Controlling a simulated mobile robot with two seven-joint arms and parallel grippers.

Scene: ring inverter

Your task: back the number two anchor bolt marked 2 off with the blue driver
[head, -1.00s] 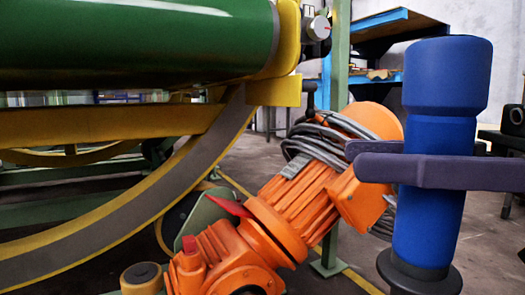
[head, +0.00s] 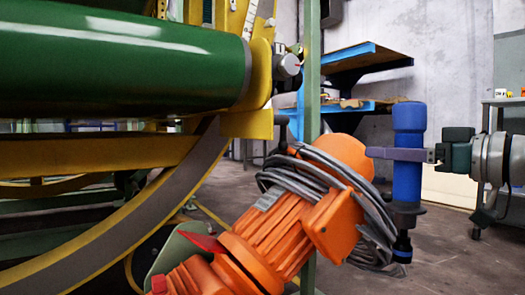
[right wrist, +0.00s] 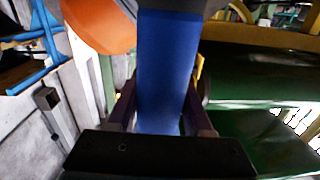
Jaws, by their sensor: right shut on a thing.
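The blue driver (head: 408,165) stands upright at the right of the head view, its dark socket end pointing down. My right gripper (head: 400,154) is shut around the driver's blue body, and the arm comes in from the right. In the right wrist view the blue driver (right wrist: 165,75) fills the space between the two fingers of my right gripper (right wrist: 160,115). The anchor bolt marked 2 is not to be made out in either view. My left gripper is not in view.
An orange motor (head: 290,215) with a coiled grey cable (head: 335,190) stands just left of the driver. A green roller (head: 120,60) and curved yellow ring frame (head: 150,220) fill the left. Blue shelving (head: 365,60) stands behind.

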